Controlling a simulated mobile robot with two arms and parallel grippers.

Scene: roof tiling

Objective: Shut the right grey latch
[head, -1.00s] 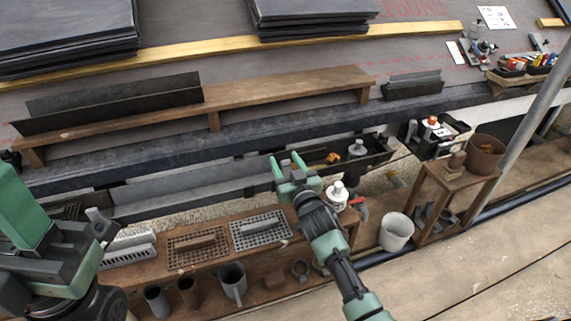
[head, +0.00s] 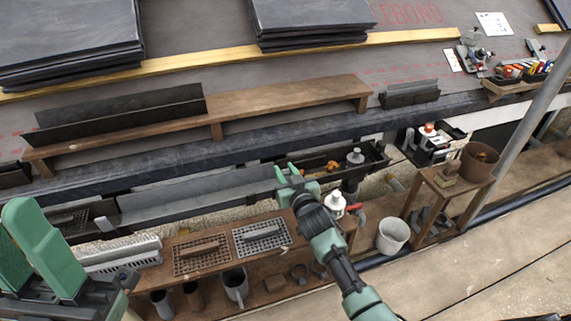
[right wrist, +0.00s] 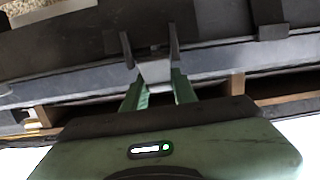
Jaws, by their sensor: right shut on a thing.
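My right gripper (head: 286,172) is at the right end of the long grey gutter (head: 200,198), below the roof's edge. In the right wrist view, the gripper (right wrist: 154,72) has its two fingers shut on a small light grey block, seemingly the right grey latch (right wrist: 155,71). Dark trough parts lie just beyond the fingertips. In the head view the fingers and wrist hide the latch, so its angle cannot be told. My left gripper (head: 38,245) is large at the lower left, apart from the gutter; its fingertip gap is unclear.
A dark tray (head: 375,163) with a bottle sits right of my right gripper. A wooden bench (head: 205,262) with grates and mugs stands below it, with a white bottle (head: 335,203) close to my forearm. A wooden stand (head: 440,188) and pole are farther right.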

